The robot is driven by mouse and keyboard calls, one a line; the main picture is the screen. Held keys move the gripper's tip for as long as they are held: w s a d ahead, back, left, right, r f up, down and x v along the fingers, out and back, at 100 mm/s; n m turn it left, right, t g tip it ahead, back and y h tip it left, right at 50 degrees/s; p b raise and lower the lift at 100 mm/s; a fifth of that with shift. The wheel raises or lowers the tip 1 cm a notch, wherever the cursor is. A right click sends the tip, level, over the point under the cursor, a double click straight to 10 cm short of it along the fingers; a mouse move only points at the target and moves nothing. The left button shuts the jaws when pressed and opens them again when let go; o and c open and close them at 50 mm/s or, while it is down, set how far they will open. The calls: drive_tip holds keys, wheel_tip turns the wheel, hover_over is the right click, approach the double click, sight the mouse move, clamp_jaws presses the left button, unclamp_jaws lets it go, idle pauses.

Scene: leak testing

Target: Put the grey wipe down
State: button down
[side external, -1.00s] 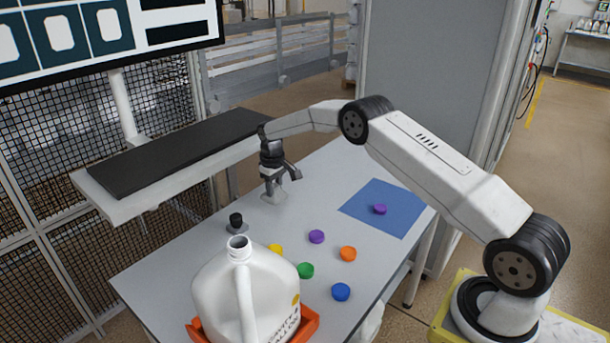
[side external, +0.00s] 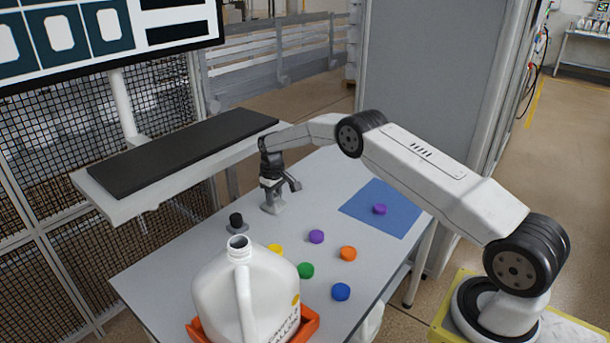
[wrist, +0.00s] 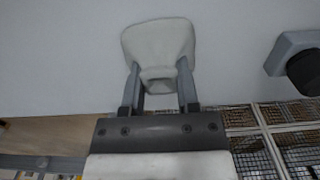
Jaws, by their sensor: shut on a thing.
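The grey wipe (wrist: 158,42) is pinched between the two fingers of my gripper (wrist: 161,92) in the wrist view, its wider end spread out past the fingertips. In the side view my gripper (side external: 275,192) is low over the far part of the white table (side external: 190,262), pointing down. The wipe (side external: 272,208) shows there as a small grey piece below the fingers. It is at or very close to the table top; I cannot tell if it touches.
A black cap (side external: 236,219) sits on a grey holder left of my gripper. A white jug (side external: 250,295) stands in an orange tray (side external: 312,322) at the front. Several coloured caps lie on the table, with a purple one (side external: 379,209) on a blue mat (side external: 400,225). A black-topped shelf (side external: 185,155) is behind.

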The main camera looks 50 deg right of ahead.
sight(274, 196)
drive_tip(key=shift+c, duration=1.7)
unclamp_jaws()
drive_tip(key=shift+r, duration=0.15)
wheel_tip(274, 196, up, 12)
drive_tip(key=shift+s+a, duration=0.1)
drive_tip(key=s+a+r+t, duration=0.25)
drive_tip(key=s+a, duration=0.65)
drive_tip(key=s, duration=0.5)
drive_tip(key=s+a, duration=0.2)
drive_tip(key=s, duration=0.7)
drive_tip(key=s+a+f, duration=0.1)
drive_tip(key=s+a, duration=0.1)
drive_tip(key=s, duration=0.7)
drive_tip(key=shift+s+a+f, duration=0.2)
drive_tip(key=shift+s+a, duration=0.15)
drive_tip(key=shift+a, duration=0.05)
